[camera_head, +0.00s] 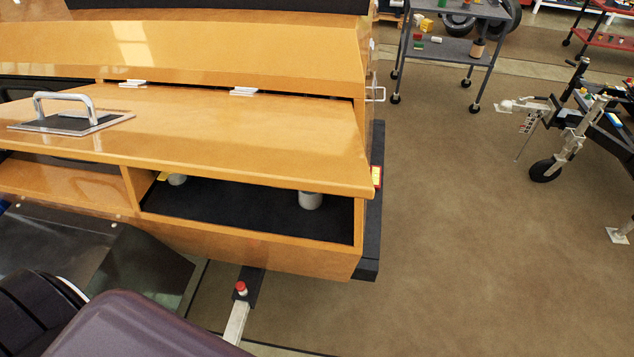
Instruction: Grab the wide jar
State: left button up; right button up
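A light grey cylinder (310,201) stands on the dark floor of the open compartment (235,208), near its right end. Its top is hidden by the overhanging wooden panel. A second small grey round object (177,180) shows at the compartment's left side, beside a small yellow item (162,176). The cylinder on the right looks like the wide jar, but both are partly hidden and I cannot be sure. Neither of my grippers is in view.
The orange wooden panel (230,125) with a metal handle (64,107) overhangs the compartment. A metal bar with a red knob (241,288) sticks out below. A wheeled cart (452,50) and a trailer hitch (565,145) stand farther off. The brown floor (460,240) at right is clear.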

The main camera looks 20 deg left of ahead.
aim_at(308, 200)
jog(key=i+l+u, duration=0.1)
jog(key=u, duration=0.35)
jog(key=i+l+u, duration=0.1)
jog(key=u, duration=0.3)
jog(key=l+u, duration=0.2)
jog(key=u, duration=0.25)
jog(key=i, duration=0.05)
